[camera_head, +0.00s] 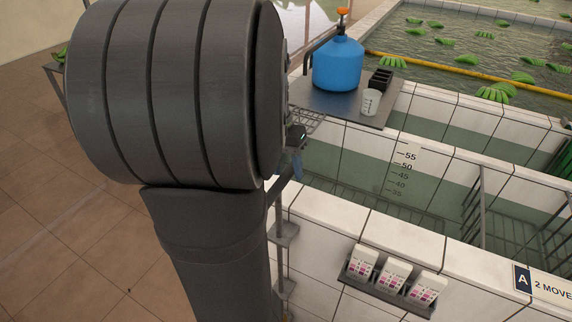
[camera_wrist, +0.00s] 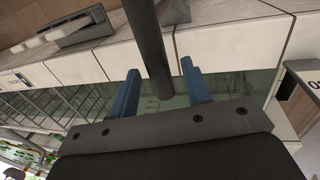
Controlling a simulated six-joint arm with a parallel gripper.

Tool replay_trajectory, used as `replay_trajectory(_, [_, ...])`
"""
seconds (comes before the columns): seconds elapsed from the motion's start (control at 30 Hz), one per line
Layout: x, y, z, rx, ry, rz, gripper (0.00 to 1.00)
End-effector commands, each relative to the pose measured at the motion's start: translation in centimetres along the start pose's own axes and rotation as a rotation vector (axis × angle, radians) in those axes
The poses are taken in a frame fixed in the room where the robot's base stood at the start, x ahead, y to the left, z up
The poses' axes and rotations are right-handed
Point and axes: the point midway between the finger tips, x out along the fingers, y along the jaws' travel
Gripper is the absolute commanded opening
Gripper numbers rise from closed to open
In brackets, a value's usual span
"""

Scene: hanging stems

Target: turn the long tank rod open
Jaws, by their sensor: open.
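The long tank rod (camera_wrist: 150,45) is a dark grey round bar. In the wrist view it comes down from the top edge and ends between the two blue fingers of my gripper (camera_wrist: 161,88). The fingers stand apart, with a gap visible on each side of the rod. In the head view a thin upright rod (camera_head: 278,215) runs down the tank's outer wall through brackets. My gripper's blue finger (camera_head: 297,165) shows near its top. My dark arm hides most of the gripper and part of the rod there.
The white-tiled tank (camera_head: 330,215) has a depth scale on its inner wall. A rack of test boxes (camera_head: 392,275) hangs on its near wall. A blue sprayer (camera_head: 338,63) and a clear cup (camera_head: 371,102) stand on a shelf behind. Floor at left is open.

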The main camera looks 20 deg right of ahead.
Motion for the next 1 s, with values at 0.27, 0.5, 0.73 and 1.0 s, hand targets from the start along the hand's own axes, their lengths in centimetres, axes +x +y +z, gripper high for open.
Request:
replay_trajectory(0.27, [-2.3, 0.0, 0.0, 0.000, 0.002, -0.001, 0.44])
replay_trajectory(0.5, [-8.1, -0.1, -0.1, 0.000, 0.004, -0.002, 0.44])
replay_trajectory(0.73, [-13.5, -0.1, -0.1, 0.000, 0.004, -0.002, 0.44])
replay_trajectory(1.0, [-17.0, 0.0, 0.0, -0.001, 0.001, -0.001, 0.44])
